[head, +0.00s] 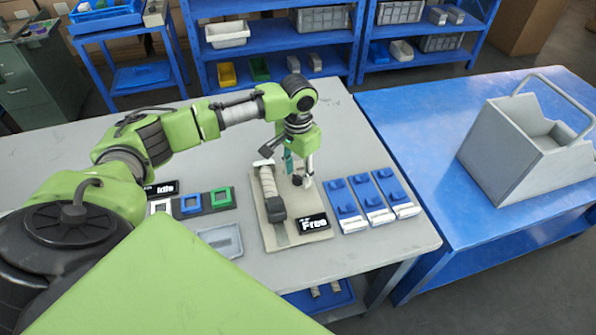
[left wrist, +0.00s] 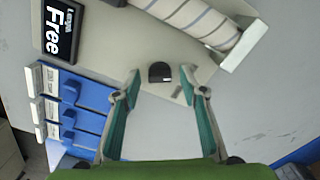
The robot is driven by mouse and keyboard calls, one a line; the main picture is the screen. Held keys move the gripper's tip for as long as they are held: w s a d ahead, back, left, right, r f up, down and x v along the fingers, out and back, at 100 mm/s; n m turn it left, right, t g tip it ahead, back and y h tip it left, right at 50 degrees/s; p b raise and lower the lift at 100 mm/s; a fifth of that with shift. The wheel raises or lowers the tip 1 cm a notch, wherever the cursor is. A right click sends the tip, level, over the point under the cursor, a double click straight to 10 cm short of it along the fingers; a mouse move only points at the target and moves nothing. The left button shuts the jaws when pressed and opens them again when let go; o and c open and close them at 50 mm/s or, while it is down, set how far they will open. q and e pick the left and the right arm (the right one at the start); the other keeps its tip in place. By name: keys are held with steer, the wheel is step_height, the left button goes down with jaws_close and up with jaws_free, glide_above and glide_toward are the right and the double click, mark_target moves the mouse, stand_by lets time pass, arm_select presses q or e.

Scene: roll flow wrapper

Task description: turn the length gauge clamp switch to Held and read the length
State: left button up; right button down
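The length gauge is a beige board (head: 300,234) on the grey table, carrying a pale wrapped roll (head: 268,187). Its black display (head: 312,223) reads "Free"; the display also shows in the left wrist view (left wrist: 58,32). A small black clamp switch (left wrist: 160,72) sits near the board's edge in the left wrist view. A short grey mark lies beside it. My left gripper (head: 299,174) points down over the board's far end. In the left wrist view its teal-lined fingers (left wrist: 162,90) are open, one on each side of the switch, with gaps. My right gripper is not in view.
Blue trays with white fronts (head: 376,214) lie right of the board. Left are blue and green square frames (head: 220,197), a grey tray (head: 218,241) and an "Idle" display (head: 161,188). A grey handled bin (head: 515,165) stands on the blue table (head: 415,125).

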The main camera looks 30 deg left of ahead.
arm_select(q)
steer(key=c, duration=1.1)
steer(key=shift+r+m+p, duration=0.2)
steer(key=shift+m+p, duration=0.5)
steer(key=shift+p, duration=0.35)
steer(key=m+p, duration=0.3)
steer(key=shift+p, duration=0.35)
steer(key=m+p, duration=0.2)
steer(key=m, duration=0.1)
steer(key=shift+w+m, duration=0.1)
steer(key=shift+m, duration=0.3)
steer(key=shift+f+m+p, duration=0.15)
steer(key=shift+m+p, duration=0.65)
steer(key=shift+m, duration=1.1)
